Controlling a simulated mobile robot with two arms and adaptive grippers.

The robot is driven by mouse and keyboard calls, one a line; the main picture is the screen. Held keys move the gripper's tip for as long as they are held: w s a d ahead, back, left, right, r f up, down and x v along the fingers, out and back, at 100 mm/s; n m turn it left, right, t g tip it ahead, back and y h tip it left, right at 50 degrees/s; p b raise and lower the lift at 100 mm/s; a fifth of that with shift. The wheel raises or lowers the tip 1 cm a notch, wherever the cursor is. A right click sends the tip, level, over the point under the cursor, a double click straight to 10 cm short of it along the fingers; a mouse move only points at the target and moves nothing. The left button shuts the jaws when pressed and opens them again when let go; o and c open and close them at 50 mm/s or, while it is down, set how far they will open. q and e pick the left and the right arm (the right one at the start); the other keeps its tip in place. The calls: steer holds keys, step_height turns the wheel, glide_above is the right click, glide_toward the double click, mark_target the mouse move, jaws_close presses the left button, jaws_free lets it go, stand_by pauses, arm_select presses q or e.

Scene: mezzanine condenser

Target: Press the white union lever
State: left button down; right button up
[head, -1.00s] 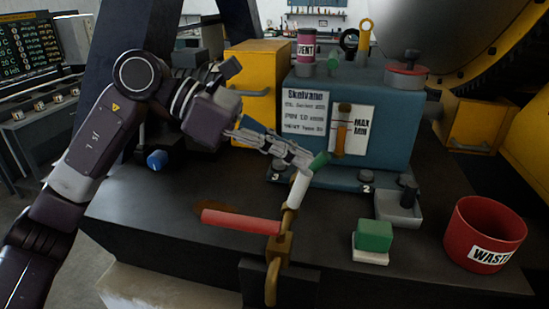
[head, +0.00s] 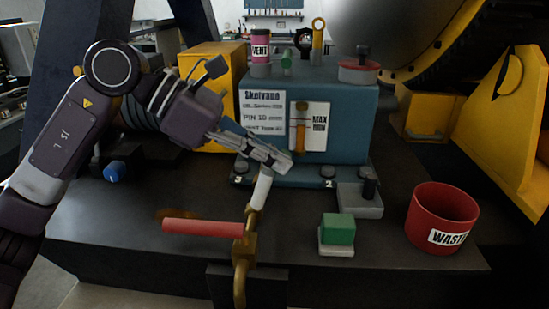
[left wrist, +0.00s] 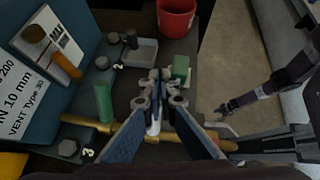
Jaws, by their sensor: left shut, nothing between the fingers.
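The white union lever (head: 261,190) is a short white handle standing tilted on the brass pipe fitting (head: 245,245), in front of the blue-teal machine. My left gripper (head: 284,164) is shut and empty, its fingertips just above and slightly right of the lever's top. In the left wrist view the shut fingertips (left wrist: 162,92) are in the middle, and a bit of the white lever (left wrist: 153,127) shows between the fingers; contact cannot be told. My right gripper (left wrist: 226,108) seems to be the small dark one at the right of the wrist view; its jaws are unclear.
A red handle (head: 203,228) runs left from the brass fitting. A green handle (left wrist: 103,103) is near the fingers. A green block (head: 338,229), a grey tray (head: 360,205) and a red waste bin (head: 442,215) stand to the right. The bench front-left is clear.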

stand_by(0.8)
arm_select(q)
steer(key=shift+a+r, duration=0.15)
steer(key=s+a+r+b, duration=0.1)
steer(key=s+a+r, duration=0.1)
steer(key=a+r, duration=0.4)
step_height(320, 180, up, 5)
steer(key=shift+a+b, duration=0.15)
steer(key=shift+b, duration=0.2)
arm_select(e)
steer(key=shift+w+a+f, duration=0.1)
steer(key=shift+a+f, duration=0.6)
steer(key=shift+f, duration=0.1)
